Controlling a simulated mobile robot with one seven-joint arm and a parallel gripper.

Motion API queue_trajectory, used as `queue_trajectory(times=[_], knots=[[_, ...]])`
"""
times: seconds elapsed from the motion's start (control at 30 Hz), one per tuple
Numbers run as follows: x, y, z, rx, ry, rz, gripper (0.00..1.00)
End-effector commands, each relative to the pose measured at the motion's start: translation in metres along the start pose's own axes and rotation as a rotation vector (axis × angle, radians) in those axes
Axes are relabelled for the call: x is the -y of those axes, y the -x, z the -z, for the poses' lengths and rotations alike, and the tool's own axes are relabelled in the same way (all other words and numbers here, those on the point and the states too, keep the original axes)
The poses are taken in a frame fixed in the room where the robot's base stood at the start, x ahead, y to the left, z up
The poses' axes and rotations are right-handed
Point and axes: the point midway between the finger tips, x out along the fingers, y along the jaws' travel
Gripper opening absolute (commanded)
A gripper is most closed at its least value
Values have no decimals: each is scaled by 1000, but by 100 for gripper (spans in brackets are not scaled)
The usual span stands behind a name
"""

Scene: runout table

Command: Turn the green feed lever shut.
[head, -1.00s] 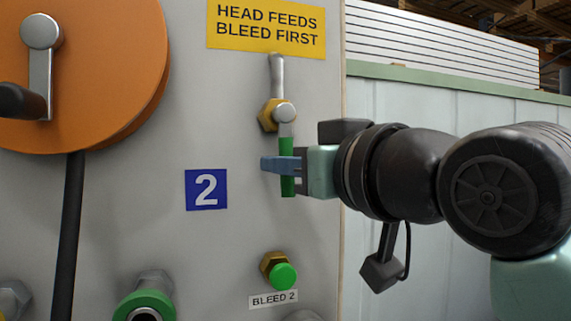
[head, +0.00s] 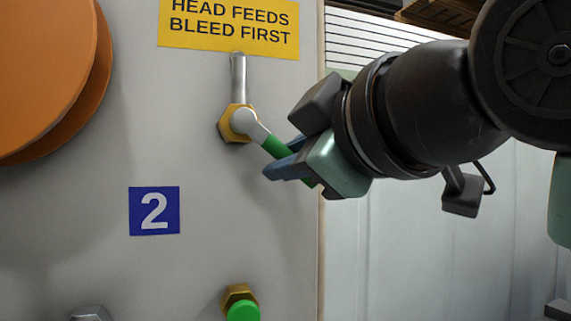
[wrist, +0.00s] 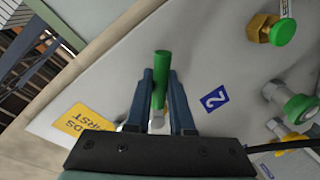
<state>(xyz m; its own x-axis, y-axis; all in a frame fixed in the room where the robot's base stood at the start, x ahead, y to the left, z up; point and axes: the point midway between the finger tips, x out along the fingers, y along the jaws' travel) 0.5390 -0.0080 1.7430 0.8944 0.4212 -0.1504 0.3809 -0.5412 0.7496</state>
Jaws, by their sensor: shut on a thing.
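The green feed lever (head: 275,147) is a green-sleeved handle on a silver hub, set on a brass valve body (head: 232,124) below a silver pipe. The handle slants down and to the right from the hub. My gripper (head: 288,166) is shut on the green sleeve, with its blue fingers on either side of it. The wrist view also shows the green handle (wrist: 161,75) between the two blue fingers, its free end sticking out past them. Part of the handle is hidden by my fingers in the head view.
A yellow "HEAD FEEDS BLEED FIRST" sign (head: 229,26) is above the valve. A blue "2" plate (head: 154,211) is lower left. A green bleed knob (head: 243,311) sits below. An orange disc (head: 45,85) stands at the left. The panel around the lever is otherwise bare.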

Motion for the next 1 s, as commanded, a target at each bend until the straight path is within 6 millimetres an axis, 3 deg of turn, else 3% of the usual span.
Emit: queue_trajectory(times=[0.5,1.0], knots=[[-21,4,15,92,456,-3,0],[-30,6,22,134,675,-3,0]])
